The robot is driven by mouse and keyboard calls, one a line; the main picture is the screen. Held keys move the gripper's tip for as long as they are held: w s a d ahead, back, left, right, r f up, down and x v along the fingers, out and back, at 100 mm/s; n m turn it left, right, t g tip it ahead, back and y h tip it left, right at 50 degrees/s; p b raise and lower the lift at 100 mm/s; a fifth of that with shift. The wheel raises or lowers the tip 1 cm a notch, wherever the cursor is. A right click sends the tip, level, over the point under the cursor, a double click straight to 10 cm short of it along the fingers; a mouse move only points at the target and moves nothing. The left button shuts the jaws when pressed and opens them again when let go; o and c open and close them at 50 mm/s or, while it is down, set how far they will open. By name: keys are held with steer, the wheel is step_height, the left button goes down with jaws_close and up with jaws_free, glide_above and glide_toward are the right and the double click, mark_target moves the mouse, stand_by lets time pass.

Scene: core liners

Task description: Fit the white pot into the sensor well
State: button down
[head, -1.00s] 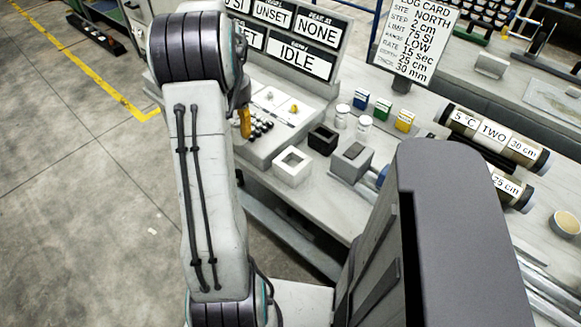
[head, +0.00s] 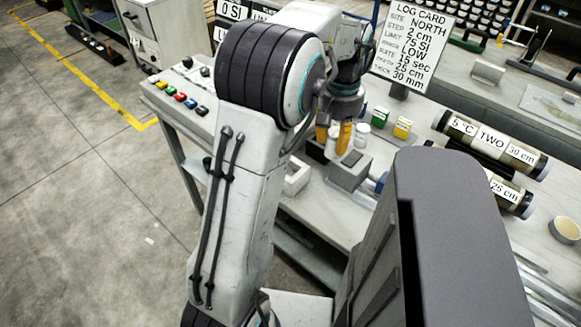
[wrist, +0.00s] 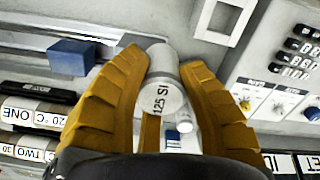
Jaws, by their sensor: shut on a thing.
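My gripper (head: 335,135), with yellow fingers, is shut on a white pot (wrist: 162,98). The pot's end facing the wrist camera reads 125 SI. In the head view the pot (head: 332,149) shows at the fingertips, over the bench beside a grey block (head: 350,172). A second white pot (head: 362,135) stands on the bench just right of the fingers. A white block with a square opening (head: 297,178) is partly hidden by my arm; its opening shows in the wrist view (wrist: 225,18). I cannot tell which block holds the sensor well.
Green (head: 380,116) and yellow (head: 403,127) boxes stand right of the gripper. Labelled core tubes (head: 490,140) lie farther right, with a log card (head: 408,42) behind. A console with coloured buttons (head: 180,97) is at left. A blue block (wrist: 72,57) shows in the wrist view.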

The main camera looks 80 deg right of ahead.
steer(key=w+f+p, duration=0.1)
steer(key=w+f, duration=0.1)
steer(key=w, duration=0.1)
steer(key=w+f+p, duration=0.1)
steer(key=w+f, duration=0.1)
steer(key=w, duration=0.1)
steer(key=w+f+p, duration=0.1)
steer(key=w+f, duration=0.1)
steer(key=w, duration=0.2)
steer(key=shift+w+d, duration=0.1)
steer(key=shift+d, duration=0.15)
step_height(320, 180, down, 3)
steer(key=shift+r+p, duration=0.15)
steer(key=shift+p, duration=1.05)
steer(key=shift+f, duration=0.7)
steer(key=shift+f, duration=0.15)
steer(key=c, duration=0.9)
jaws_free()
step_height(320, 180, up, 12)
steer(key=b, duration=0.2)
steer(key=shift+w+r, duration=0.15)
steer(key=shift+r, duration=0.05)
